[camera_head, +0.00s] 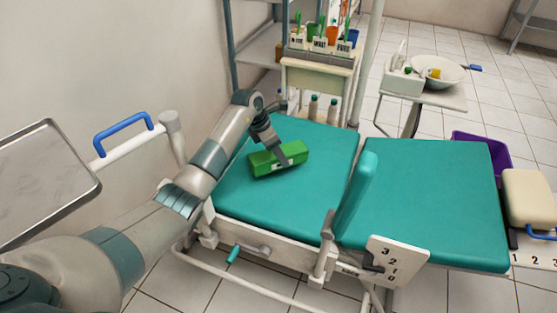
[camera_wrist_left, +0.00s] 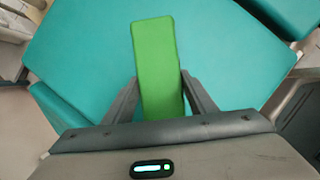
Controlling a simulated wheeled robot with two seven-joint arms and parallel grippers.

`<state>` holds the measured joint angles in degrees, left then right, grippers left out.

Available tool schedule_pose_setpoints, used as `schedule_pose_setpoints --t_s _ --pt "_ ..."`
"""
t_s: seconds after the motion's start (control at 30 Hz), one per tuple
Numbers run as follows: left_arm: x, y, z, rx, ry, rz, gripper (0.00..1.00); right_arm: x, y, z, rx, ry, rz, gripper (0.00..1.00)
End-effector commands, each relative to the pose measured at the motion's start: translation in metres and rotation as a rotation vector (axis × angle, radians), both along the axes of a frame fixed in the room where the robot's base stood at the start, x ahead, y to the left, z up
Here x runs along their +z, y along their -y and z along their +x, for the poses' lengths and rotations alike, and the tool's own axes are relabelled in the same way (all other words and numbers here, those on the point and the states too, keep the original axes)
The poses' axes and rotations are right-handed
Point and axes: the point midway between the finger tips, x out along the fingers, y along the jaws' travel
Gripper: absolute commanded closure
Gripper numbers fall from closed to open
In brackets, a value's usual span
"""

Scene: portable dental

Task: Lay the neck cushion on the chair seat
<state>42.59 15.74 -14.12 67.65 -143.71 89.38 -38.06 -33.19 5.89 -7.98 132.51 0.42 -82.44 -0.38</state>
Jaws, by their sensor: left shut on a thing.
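In the left wrist view the cushion (camera_wrist_left: 155,55) lies between my two fingers, with the teal surface (camera_wrist_left: 85,50) beneath. My left gripper (camera_head: 283,160) is shut on the cushion. I cannot tell whether the cushion touches the seat or hangs just above it. My right gripper is not in view.
A second teal section (camera_head: 430,205) lies to the right, past an upright teal armrest pad (camera_head: 356,195). A metal tray (camera_head: 88,168) is at the left. A shelf (camera_head: 318,58) with cups stands behind. A basin (camera_head: 440,68) and purple bin (camera_head: 490,148) are at the right.

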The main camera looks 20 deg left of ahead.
Motion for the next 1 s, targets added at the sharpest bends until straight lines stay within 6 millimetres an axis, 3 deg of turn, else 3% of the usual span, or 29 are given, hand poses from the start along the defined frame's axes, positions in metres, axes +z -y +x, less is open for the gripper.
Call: schedule_pose_setpoints --t_s 0.27,0.7,0.73,0.77,0.8,1.0 --pt "-0.031 0.001 -0.001 0.000 -0.002 -0.002 0.73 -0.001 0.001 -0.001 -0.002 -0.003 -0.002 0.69" --pt "-0.036 0.000 0.000 0.000 0.000 0.000 0.73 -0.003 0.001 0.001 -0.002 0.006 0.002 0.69" --pt "-0.036 0.000 0.000 0.000 0.000 0.000 0.42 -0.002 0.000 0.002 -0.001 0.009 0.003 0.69" --pt "-0.035 0.000 0.000 0.000 -0.001 -0.001 0.34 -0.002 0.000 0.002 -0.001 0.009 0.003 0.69" --pt "-0.035 0.000 0.000 0.000 -0.001 -0.001 0.30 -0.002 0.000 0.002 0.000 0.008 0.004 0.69" --pt "-0.035 0.000 0.000 0.000 -0.001 -0.001 0.30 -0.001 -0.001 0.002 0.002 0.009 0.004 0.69"
